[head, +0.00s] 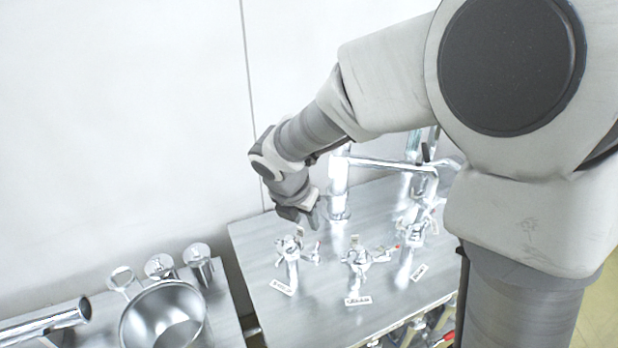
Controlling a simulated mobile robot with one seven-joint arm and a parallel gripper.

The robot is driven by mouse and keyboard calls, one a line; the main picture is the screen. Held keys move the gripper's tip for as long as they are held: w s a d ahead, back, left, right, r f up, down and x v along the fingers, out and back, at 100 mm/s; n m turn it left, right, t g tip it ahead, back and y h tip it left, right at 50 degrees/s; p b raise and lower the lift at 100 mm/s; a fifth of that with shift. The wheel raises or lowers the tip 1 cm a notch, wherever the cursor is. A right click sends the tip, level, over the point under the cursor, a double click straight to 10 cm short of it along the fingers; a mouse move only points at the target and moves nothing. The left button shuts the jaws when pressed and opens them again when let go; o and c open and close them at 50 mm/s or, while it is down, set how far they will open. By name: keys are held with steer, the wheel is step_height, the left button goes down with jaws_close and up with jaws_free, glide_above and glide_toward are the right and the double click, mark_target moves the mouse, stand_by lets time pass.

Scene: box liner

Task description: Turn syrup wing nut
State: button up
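Three metal valve fittings with wing-shaped tops stand in a row on a steel table (330,312): a left one (291,258), a middle one (358,262) and a right one (411,240). Each has a small white label in front of it. The print is too small to read, so I cannot tell which is syrup. My gripper (300,218) points down just above and behind the left fitting. Its fingers are small and dark, and I cannot tell their opening or whether they touch the fitting's top.
A tall metal post with a side pipe (338,190) rises close behind the fittings. A second steel surface at lower left holds a large pot (165,318) and several metal cups. A gap separates the two surfaces. A plain wall stands behind.

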mark_target(315, 248)
steer(key=shift+n, duration=0.3)
steer(key=x, duration=0.6)
steer(key=b+x, duration=0.1)
steer(key=x, duration=0.4)
steer(key=b+x, duration=0.1)
steer(key=x, duration=0.5)
steer(key=shift+w+a+f, duration=0.1)
steer(key=shift+a+f, duration=0.15)
steer(key=shift+f, duration=0.1)
jaws_close()
